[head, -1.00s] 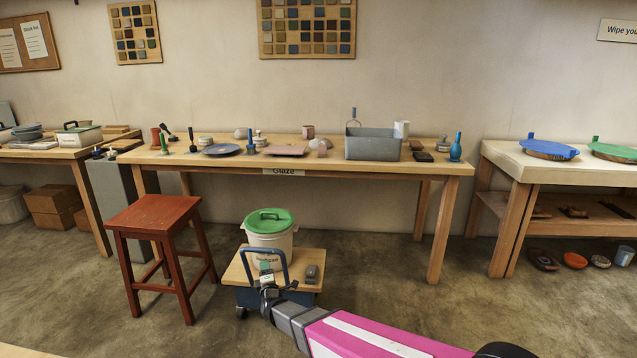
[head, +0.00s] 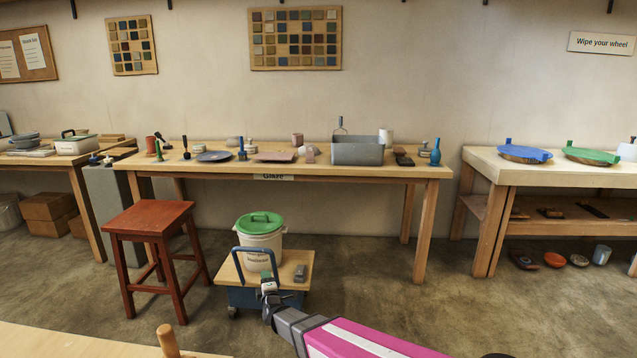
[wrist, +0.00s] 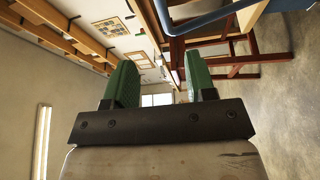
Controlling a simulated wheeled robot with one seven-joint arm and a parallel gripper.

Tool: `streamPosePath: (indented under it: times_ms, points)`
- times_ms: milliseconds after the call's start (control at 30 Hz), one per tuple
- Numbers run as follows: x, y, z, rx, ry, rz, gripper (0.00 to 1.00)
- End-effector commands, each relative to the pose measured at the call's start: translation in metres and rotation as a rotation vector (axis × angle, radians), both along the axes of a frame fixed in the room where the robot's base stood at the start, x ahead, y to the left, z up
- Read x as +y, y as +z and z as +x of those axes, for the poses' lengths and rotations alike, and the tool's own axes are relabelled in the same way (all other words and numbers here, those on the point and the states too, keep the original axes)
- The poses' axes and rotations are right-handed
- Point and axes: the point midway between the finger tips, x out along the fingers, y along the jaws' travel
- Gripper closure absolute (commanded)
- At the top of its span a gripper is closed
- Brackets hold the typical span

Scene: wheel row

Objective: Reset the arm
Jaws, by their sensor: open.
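My gripper (head: 268,285) shows in the head view at the end of my pink and grey arm, in front of the low cart. In the wrist view its two green fingers (wrist: 162,85) stand wide apart with nothing between them. The gripper is open and empty. In the head view it overlaps the cart's front edge and the foot of its blue handle. I cannot tell whether it touches them.
The cart (head: 227,270) carries a white bucket (head: 262,252) with a green lid and a small dark block (head: 300,273). A red stool (head: 152,222) stands left. The glaze table (head: 330,172) is behind. Floor at right is clear; a wooden surface (head: 80,342) lies near.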

Motion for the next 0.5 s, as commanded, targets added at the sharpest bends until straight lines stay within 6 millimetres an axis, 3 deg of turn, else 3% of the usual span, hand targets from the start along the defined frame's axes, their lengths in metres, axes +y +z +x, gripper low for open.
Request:
streamPosePath:
  times_ms: [333,500]
  points:
    - [-0.059,0.000,0.006,0.314,-0.001,0.151,0.49]
    - [-0.116,-0.001,-0.001,0.595,-0.074,0.295,0.49]
